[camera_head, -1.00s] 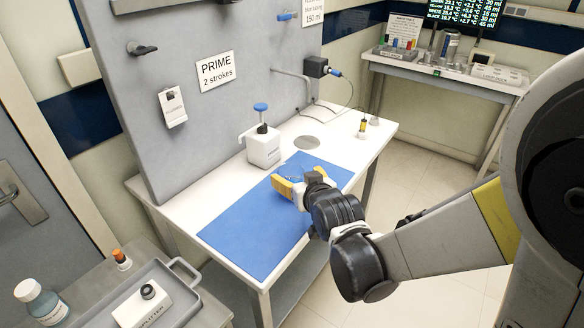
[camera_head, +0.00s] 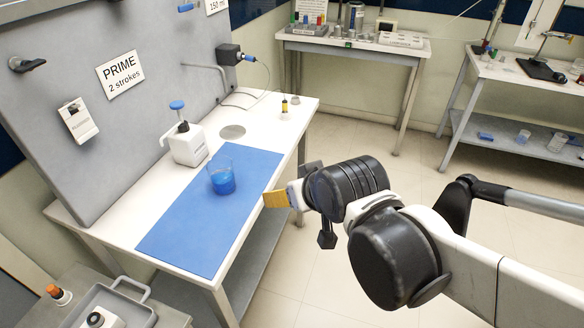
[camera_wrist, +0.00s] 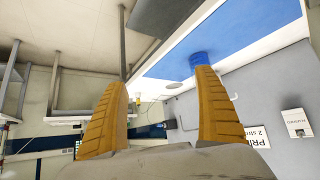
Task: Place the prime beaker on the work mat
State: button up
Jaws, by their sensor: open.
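The prime beaker (camera_head: 222,179) is a clear glass with blue liquid. It stands upright on the blue work mat (camera_head: 190,225), towards its far end. In the wrist view the beaker (camera_wrist: 198,57) shows just beyond the right finger, on the mat (camera_wrist: 225,30). My gripper (camera_head: 272,199) is at the right edge of the mat, to the right of the beaker and apart from it. In the wrist view my gripper (camera_wrist: 160,110) has its two yellow fingers spread wide with nothing between them.
A white pump bottle (camera_head: 187,144) with a blue top stands behind the mat by the grey panel. A round plate (camera_head: 232,132) is set in the white table beyond the mat. A grey tray (camera_head: 115,305) is at the lower left. Open floor lies right of the table.

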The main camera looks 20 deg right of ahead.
jog(key=s+d+g, duration=0.2)
jog(key=s+d, duration=0.1)
jog(key=s, duration=0.4)
jog(key=shift+s+m+h, duration=0.25)
jog(key=shift+m+h, duration=0.05)
jog(key=shift+m, duration=0.1)
dwell(0.6)
